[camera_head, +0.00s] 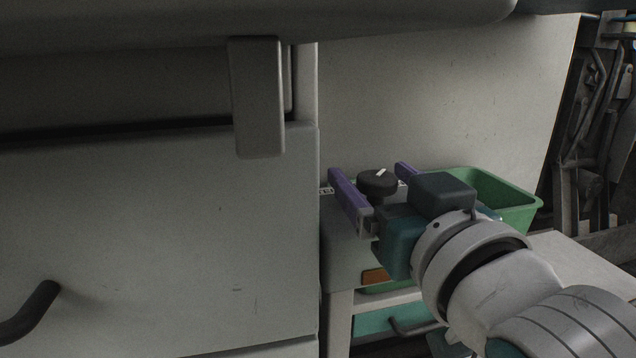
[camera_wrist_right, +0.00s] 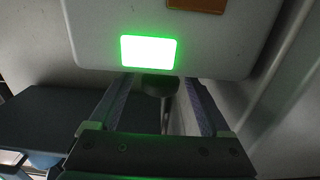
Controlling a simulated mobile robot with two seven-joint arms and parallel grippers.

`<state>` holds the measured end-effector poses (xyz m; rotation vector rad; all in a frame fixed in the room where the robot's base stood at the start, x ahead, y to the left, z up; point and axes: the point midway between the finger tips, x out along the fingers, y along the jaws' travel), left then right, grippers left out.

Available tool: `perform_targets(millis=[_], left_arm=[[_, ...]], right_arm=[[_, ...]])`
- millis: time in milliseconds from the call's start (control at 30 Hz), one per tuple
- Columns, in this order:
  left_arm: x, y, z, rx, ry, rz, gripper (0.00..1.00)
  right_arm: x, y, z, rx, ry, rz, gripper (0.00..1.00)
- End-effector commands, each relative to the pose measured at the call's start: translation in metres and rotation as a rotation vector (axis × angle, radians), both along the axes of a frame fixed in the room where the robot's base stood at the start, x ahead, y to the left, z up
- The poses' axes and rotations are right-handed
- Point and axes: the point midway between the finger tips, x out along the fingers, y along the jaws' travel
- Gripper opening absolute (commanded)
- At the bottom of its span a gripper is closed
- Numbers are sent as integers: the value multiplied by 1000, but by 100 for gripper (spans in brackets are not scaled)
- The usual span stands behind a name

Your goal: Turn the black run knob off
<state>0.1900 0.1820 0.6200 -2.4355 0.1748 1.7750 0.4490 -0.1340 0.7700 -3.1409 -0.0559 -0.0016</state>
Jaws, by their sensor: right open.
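The black run knob (camera_head: 377,184) sits on top of a grey box, with a white mark on its top face pointing to the upper right. My right gripper (camera_head: 368,171) is open, its two purple-lined fingers on either side of the knob. A clear gap shows between the knob and each finger in the head view. In the right wrist view the dark knob (camera_wrist_right: 157,86) shows partly between the fingertips of the right gripper (camera_wrist_right: 159,80). I cannot tell whether either finger touches it. My left gripper is not in view.
The grey box (camera_head: 345,250) bears an orange plate (camera_head: 374,276). A bright green lit panel (camera_wrist_right: 148,51) shows in the wrist view. A green bin (camera_head: 500,195) stands right behind my gripper. A large grey cabinet (camera_head: 160,230) with a dark handle (camera_head: 32,312) fills the left.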

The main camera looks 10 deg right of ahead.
Motion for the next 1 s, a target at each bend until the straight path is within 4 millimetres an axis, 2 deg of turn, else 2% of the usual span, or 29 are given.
perform_targets(millis=[233, 900, 967, 1000], left_arm=[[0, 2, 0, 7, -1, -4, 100], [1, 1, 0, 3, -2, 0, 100], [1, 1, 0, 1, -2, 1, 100], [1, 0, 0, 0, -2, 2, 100]], right_arm=[[1, 0, 0, 0, 2, 0, 82], [0, 0, 0, 0, 1, 0, 6], [0, 0, 0, 0, 1, 0, 0], [0, 0, 0, 0, 1, 0, 0]])
